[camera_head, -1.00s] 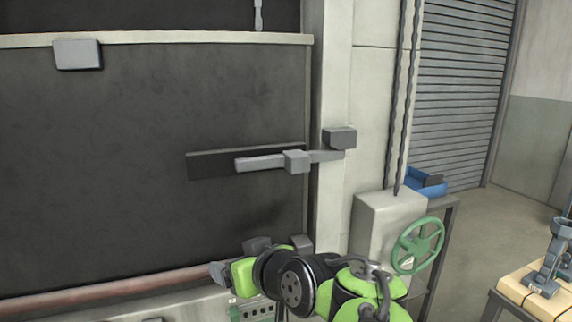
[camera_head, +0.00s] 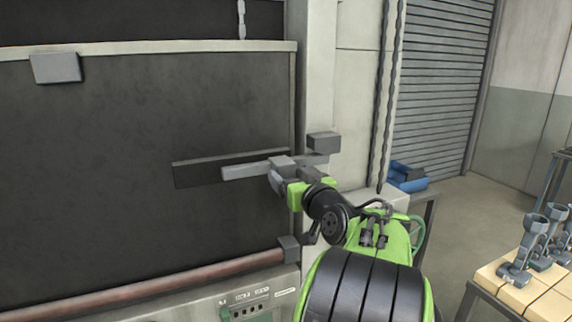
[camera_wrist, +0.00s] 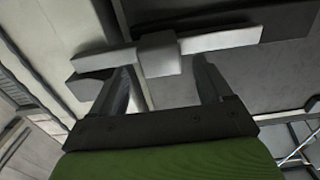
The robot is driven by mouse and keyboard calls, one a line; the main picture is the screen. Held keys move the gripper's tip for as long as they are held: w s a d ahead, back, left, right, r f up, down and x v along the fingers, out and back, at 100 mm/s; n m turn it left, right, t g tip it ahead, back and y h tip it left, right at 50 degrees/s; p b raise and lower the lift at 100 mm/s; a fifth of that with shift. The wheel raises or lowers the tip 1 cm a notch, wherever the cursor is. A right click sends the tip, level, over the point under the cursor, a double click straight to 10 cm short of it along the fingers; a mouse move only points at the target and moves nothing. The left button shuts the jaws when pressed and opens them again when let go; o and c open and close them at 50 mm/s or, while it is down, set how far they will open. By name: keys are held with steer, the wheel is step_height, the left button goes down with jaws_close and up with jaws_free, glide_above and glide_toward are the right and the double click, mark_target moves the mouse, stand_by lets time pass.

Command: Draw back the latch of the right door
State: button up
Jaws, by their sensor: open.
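The latch (camera_head: 240,171) is a light grey bar lying across a dark plate on the right part of the dark door (camera_head: 100,120). Its right end reaches a grey keeper block (camera_head: 323,142) on the pale post. A square grey knob sits on the bar. My gripper (camera_head: 279,176) is at the knob and partly covers it in the head view. In the wrist view, the knob (camera_wrist: 159,55) stands ahead of and between the fingertips of my open gripper (camera_wrist: 165,75). I cannot tell whether the fingers touch it.
A grey block (camera_head: 288,248) sits low at the door's right corner, near my arm. A control panel (camera_head: 245,308) is below the door. Blue items (camera_head: 408,178) and a bench with metal parts (camera_head: 520,270) stand to the right.

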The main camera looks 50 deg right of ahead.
mark_target(287, 171)
steer(key=x, duration=0.3)
steer(key=shift+w+d+p, duration=0.15)
steer(key=shift+w+p, duration=0.05)
steer(key=shift+p, duration=0.1)
steer(key=shift+c, duration=0.3)
steer(key=c, duration=1.4)
steer(key=shift+o, duration=0.2)
steer(key=w+a+b, duration=0.1)
steer(key=a, duration=0.1)
steer(key=w+a+b, duration=0.1)
steer(key=a, duration=0.1)
steer(key=w+a+b, duration=0.1)
steer(key=a, duration=0.1)
steer(key=shift+w+a+f, duration=0.1)
steer(key=shift+w, duration=0.2)
steer(key=o, duration=1.4)
